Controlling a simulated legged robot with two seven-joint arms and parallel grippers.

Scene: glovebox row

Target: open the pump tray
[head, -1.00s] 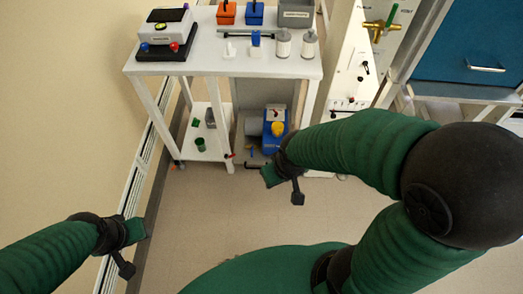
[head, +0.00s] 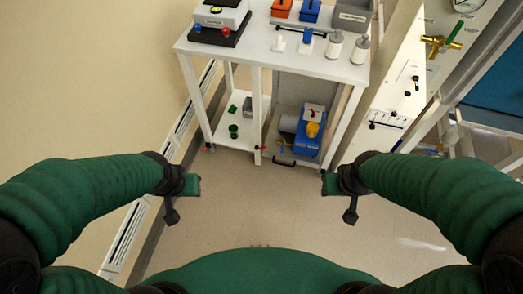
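The pump tray (head: 283,161) sits low under the right part of the white bench, with a dark handle at its front. A blue pump (head: 307,142) with a yellow part and a grey motor stands on it. The tray's floor and sides are mostly hidden by the pump and the benchtop. My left gripper (head: 183,198) hangs left of the tray, in front of the bench. My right gripper (head: 341,199) hangs to the right of the tray handle and nearer to me. Both are apart from the tray and hold nothing visible; their finger gap is unclear.
The white bench (head: 260,62) carries a balance, coloured boxes and bottles. A low shelf (head: 234,132) with green items is left of the tray. A white panel with valves (head: 397,95) stands at the right. The floor (head: 262,215) between my grippers is clear.

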